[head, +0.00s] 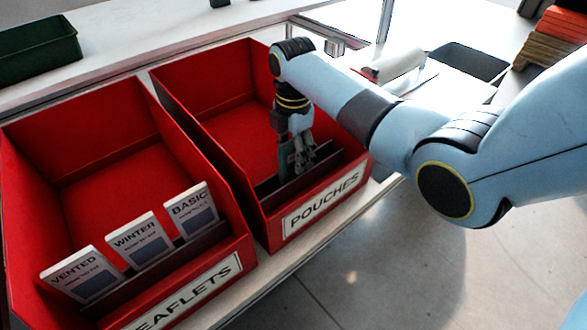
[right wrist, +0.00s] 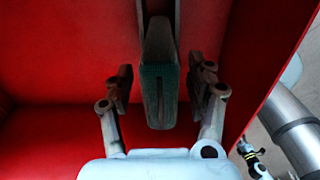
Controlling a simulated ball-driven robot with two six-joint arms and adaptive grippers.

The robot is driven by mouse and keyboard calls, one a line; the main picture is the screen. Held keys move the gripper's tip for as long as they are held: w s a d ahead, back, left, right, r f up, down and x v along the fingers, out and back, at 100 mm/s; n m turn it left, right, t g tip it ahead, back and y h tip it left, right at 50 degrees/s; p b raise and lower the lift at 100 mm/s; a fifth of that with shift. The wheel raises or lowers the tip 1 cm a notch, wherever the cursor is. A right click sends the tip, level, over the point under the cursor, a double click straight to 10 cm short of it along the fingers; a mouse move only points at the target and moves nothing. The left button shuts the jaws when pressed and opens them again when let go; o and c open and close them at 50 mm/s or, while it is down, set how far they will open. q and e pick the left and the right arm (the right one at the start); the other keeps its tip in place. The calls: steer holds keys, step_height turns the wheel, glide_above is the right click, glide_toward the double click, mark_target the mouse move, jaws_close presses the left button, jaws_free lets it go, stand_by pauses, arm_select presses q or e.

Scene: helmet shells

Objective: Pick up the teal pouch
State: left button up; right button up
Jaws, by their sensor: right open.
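The teal pouch (head: 284,160) stands upright near the front of the red bin labelled POUCHES (head: 215,85). It is partly hidden behind my right gripper in the head view. My right gripper (head: 298,157) points down into this bin, right at the pouch. In the right wrist view the pouch (right wrist: 158,65) shows as a narrow dark teal shape between the two open fingers (right wrist: 161,88), with a gap on either side. My left gripper is not in view.
A red bin labelled LEAFLETS (head: 100,150) stands on the left with VENTED (head: 80,275), WINTER (head: 140,240) and BASIC (head: 193,210) leaflets. The POUCHES bin's walls rise close around my right gripper. A dark green tray (head: 38,45) sits back left.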

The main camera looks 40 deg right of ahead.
steer(key=shift+f, duration=0.85)
jaws_close()
steer(key=shift+r, duration=0.15)
